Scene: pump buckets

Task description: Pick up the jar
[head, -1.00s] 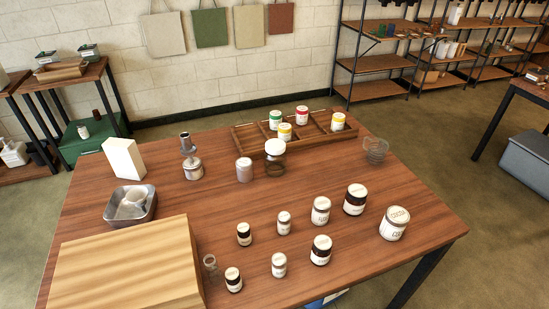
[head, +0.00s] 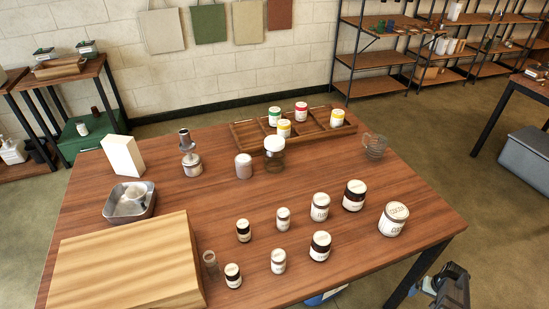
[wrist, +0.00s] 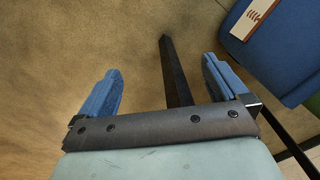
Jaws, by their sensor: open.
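Several jars stand upright on the wooden table (head: 330,190), and I cannot tell which one the task means. A clear jar with a white lid (head: 274,155) stands in front of the wooden tray. A large pale-labelled jar (head: 393,219) is nearest the right corner. Dark jars (head: 354,196) (head: 320,246) and smaller pale jars (head: 320,207) (head: 278,261) stand in loose rows to its left. My gripper (head: 447,284) is at the lower right, beyond the table edge, apart from all jars. In the wrist view, its blue fingers (wrist: 161,82) are spread and empty above the floor.
A compartmented wooden tray (head: 238,136) holds several coloured-label jars. A glass beaker (head: 375,147) stands at the right. A wooden box (head: 125,262), a metal pan (head: 147,208) and a white block (head: 123,155) occupy the left. The table's middle is partly clear.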

